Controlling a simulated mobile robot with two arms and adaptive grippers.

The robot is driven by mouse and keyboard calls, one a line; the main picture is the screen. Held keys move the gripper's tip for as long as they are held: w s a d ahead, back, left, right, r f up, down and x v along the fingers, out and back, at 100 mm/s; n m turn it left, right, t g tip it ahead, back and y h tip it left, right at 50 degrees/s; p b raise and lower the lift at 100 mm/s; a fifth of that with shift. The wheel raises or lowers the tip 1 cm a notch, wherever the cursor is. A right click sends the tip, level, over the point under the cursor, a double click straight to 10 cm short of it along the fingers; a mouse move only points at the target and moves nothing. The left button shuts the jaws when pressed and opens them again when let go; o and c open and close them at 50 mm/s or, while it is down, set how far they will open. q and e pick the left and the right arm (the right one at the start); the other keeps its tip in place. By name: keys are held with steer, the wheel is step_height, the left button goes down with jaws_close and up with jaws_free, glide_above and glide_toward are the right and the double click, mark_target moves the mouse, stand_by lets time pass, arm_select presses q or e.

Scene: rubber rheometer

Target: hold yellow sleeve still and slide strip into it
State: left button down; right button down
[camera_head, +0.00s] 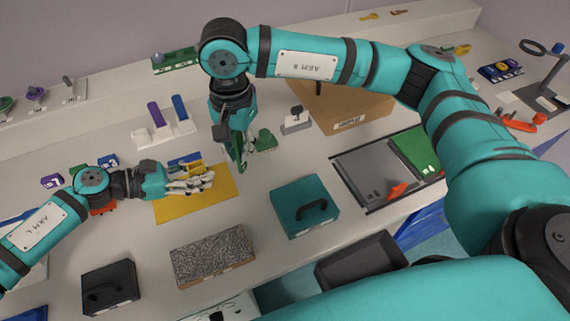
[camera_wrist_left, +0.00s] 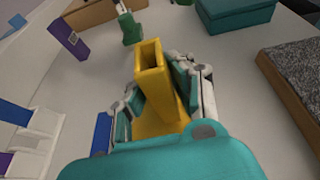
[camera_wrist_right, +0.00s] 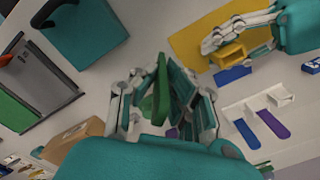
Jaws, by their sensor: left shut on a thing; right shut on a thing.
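The yellow sleeve (camera_wrist_left: 150,85) is a hollow rectangular tube; its open end faces away from my palm in the left wrist view and looks empty. My left gripper (camera_head: 205,181) is shut on the sleeve (camera_wrist_right: 229,52), above the yellow mat (camera_head: 215,205). My right gripper (camera_head: 240,163) points down, right of the sleeve, and is shut on a thin green strip (camera_wrist_right: 161,88). The strip is apart from the sleeve. A green piece (camera_head: 265,140) shows beside the right fingers; I cannot tell whether it touches the strip.
A white rack (camera_head: 165,132) with purple and blue upright pieces stands behind the left gripper. A blue block (camera_head: 185,157) lies by the mat. A teal case (camera_head: 304,206), a speckled block (camera_head: 213,254) and a cardboard box (camera_head: 340,108) stand around. Bare table lies right of the mat.

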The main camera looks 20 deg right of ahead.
steer(key=w+a+r+m, duration=0.2)
steer(key=a+m, duration=0.2)
steer(key=w+a+r+m, duration=0.2)
steer(key=a+m, duration=0.2)
steer(key=a, duration=0.1)
steer(key=shift+w+a+r, duration=0.25)
steer(key=shift+w, duration=0.05)
steer(key=shift+f, duration=0.25)
step_height(320, 180, down, 5)
steer(key=shift+s+d, duration=0.1)
steer(key=shift+s, duration=0.05)
stand_by(0.5)
steer(key=shift+f, duration=0.25)
